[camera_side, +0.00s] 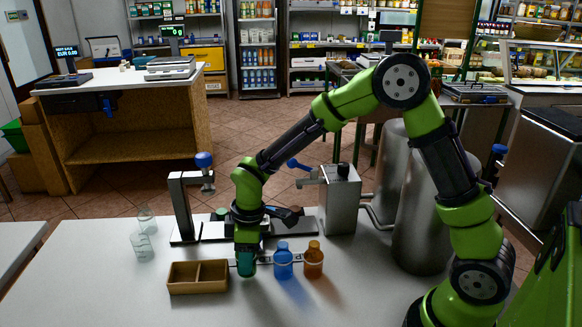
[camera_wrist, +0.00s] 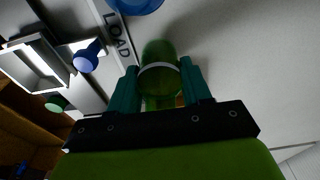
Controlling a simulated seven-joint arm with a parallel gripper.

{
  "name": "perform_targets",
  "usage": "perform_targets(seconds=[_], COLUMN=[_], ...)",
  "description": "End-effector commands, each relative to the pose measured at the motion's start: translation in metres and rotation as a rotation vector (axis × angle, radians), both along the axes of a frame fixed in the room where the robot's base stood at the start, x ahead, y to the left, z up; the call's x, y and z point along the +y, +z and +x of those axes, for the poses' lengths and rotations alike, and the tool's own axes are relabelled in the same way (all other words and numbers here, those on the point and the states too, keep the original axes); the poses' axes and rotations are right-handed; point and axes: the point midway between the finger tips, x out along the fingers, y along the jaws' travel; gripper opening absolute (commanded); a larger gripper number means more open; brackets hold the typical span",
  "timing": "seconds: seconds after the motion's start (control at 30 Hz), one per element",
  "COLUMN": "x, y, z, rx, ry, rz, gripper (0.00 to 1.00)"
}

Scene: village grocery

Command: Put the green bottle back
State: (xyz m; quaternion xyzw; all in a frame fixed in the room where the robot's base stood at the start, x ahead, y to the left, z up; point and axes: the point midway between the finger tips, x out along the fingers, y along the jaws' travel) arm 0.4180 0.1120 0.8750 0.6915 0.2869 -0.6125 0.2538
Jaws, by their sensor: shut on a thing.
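The green bottle (camera_wrist: 158,60) is between the two teal fingers of my gripper (camera_wrist: 160,92) in the wrist view, with a pale band around it. In the side view my gripper (camera_side: 246,262) points down just above or at the white table, right of the wooden tray and left of the blue bottle (camera_side: 283,263). It is shut on the green bottle, which is mostly hidden there by the fingers. I cannot tell whether the bottle touches the table. A label strip (camera_wrist: 119,36) reading LOAD runs beside it.
An amber bottle (camera_side: 313,261) stands right of the blue one. The two-compartment wooden tray (camera_side: 184,291) looks empty. Clear beakers (camera_side: 142,246) stand at the left. Behind are a press-like stand (camera_side: 184,207) and a grey metal box (camera_side: 342,200).

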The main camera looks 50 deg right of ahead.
Motion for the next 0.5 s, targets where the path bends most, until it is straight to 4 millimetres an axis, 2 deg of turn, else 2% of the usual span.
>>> perform_targets(seconds=[0.17,0.5], x=[0.0001,-0.0001], y=[-0.0068,-0.0074], z=[-0.0001,0.0001], rx=[0.000,0.000], ry=[0.000,-0.001], rz=[0.000,0.000], gripper=[0.07,0.07])
